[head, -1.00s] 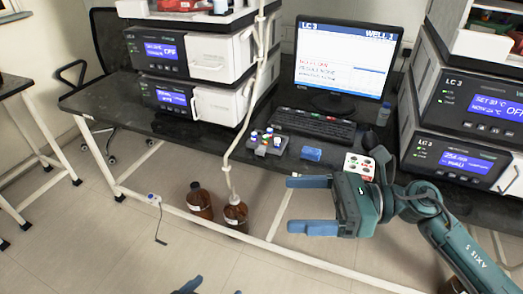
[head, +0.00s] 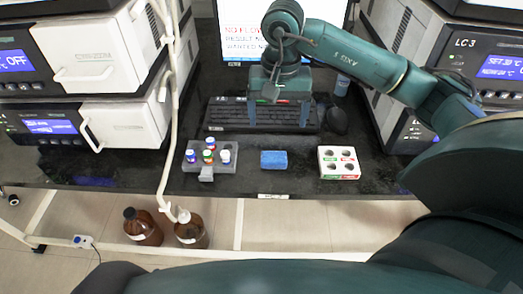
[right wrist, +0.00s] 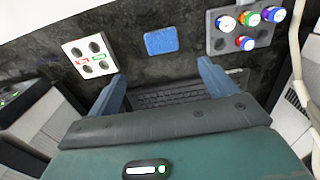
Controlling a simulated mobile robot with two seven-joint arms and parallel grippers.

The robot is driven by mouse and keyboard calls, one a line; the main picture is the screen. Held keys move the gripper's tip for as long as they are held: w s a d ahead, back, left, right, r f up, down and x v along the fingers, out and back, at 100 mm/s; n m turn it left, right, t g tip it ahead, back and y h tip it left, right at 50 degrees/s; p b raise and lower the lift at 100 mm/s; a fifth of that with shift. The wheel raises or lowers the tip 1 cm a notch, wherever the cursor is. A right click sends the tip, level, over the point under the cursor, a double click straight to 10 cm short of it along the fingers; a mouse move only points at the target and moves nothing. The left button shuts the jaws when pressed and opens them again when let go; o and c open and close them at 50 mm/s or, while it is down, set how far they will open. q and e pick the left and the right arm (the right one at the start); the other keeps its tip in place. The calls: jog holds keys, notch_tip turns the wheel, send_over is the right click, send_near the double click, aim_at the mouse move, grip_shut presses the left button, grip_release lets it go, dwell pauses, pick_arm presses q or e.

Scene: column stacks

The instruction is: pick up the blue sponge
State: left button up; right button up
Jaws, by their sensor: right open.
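The blue sponge (head: 274,160) lies flat on the black bench top, between a grey vial rack and a white holder with round holes. It also shows in the right wrist view (right wrist: 161,41), beyond the fingertips and roughly between their lines. My right gripper (head: 278,122) is open and empty, above the keyboard and behind the sponge, fingers pointing down in the head view. It is apart from the sponge. The open fingers also frame the lower part of the right wrist view (right wrist: 160,72). My left gripper is not in view.
The grey rack (head: 210,165) with several capped vials stands left of the sponge; the white holder (head: 339,176) is to its right. The keyboard (head: 226,113), mouse (head: 336,120) and monitor (head: 232,45) are behind. Brown bottles (head: 143,227) stand on the floor.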

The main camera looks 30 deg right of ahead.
send_over(274, 157)
jog(key=f, duration=0.6)
jog(key=shift+s+d, duration=0.15)
jog(key=shift+s, duration=0.1)
jog(key=shift+w+f, duration=0.15)
jog(key=shift+f, duration=1.4)
jog(key=shift+w+f, duration=0.15)
jog(key=shift+f, duration=1.35)
jog(key=shift+c, duration=0.3)
jog(key=c, duration=1.1)
